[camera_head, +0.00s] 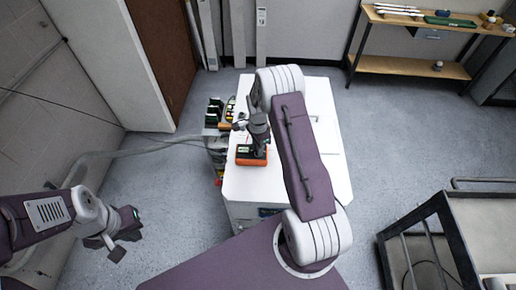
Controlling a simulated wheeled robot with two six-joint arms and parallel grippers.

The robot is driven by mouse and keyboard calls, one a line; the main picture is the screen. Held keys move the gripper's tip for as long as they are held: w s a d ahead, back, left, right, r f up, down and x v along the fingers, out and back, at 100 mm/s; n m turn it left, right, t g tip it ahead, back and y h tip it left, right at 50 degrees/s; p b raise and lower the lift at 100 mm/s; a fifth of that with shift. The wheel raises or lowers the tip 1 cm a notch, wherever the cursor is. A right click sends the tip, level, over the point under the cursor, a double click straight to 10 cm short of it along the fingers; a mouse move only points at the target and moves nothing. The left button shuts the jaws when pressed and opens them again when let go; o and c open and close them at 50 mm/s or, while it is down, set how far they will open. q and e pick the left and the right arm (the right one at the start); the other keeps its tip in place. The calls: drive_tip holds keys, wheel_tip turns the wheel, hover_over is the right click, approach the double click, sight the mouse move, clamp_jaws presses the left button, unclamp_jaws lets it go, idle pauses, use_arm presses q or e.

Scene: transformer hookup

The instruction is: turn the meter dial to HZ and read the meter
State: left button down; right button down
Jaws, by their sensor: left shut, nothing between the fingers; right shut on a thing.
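The meter (244,160), an orange-cased box with a dark face, lies on the white top of the cabinet (238,188), near its left edge. My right gripper (258,150) points down onto the meter's face and is shut on its dial. The dial and its pointer are hidden under the gripper, and the display cannot be read from here. My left gripper (112,246) is shut and empty, low over the floor at the left, well apart from the cabinet.
Several small dark and green parts (213,113) with cables stand at the cabinet's left side. A grey hose or cable bundle (140,152) runs from there to the left wall. A dark-framed cart (440,235) stands at the lower right. A wooden workbench (420,66) is at the back right.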

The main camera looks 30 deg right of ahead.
drive_tip(key=c, duration=1.3)
unclamp_jaws()
drive_tip(key=shift+o, duration=0.2)
wheel_tip(320, 180, up, 8)
drive_tip(key=shift+r+b, duration=0.1)
drive_tip(key=shift+b, duration=0.9)
drive_tip(key=shift+r, duration=0.45)
